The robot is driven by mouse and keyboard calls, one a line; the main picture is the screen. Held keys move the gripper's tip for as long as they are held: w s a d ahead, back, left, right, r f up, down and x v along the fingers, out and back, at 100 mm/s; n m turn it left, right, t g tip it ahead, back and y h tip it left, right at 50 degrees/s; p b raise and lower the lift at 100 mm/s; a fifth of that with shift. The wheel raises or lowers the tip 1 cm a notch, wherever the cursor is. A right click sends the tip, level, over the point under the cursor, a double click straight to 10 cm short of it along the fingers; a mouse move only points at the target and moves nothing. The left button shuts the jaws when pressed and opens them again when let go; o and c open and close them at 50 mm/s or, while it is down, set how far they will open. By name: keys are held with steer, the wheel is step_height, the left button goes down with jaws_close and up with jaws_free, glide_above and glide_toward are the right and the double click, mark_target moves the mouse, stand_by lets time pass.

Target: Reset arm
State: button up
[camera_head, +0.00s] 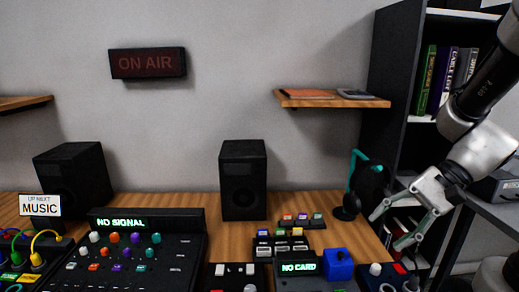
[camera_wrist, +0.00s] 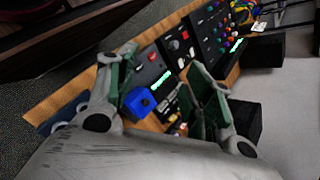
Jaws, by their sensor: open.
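My gripper (camera_head: 388,226) is at the right of the head view, open, with its two fingers apart and nothing between them. It is in the air near the right end of the wooden desk (camera_head: 188,203), in front of the headphones on their teal stand (camera_head: 353,172). In the wrist view my gripper (camera_wrist: 165,85) is also open. A blue block (camera_wrist: 140,102) and the control panels appear between and beyond its fingers.
A larger panel reading "NO SIGNAL" (camera_head: 122,222) has several colored knobs. Colored cables (camera_head: 45,243) are plugged in at far left. Two black speakers (camera_head: 243,180) stand at the back. A dark bookshelf (camera_head: 384,100) and a grey side table (camera_head: 490,208) are close to my arm.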

steer(key=s+d+r+n+t+h, duration=0.3)
steer(key=d+r+n+t+h, duration=0.2)
steer(key=d+r+n+h, duration=0.3)
steer(key=shift+d+h, duration=0.5)
steer(key=shift+d, duration=0.25)
stand_by(1.4)
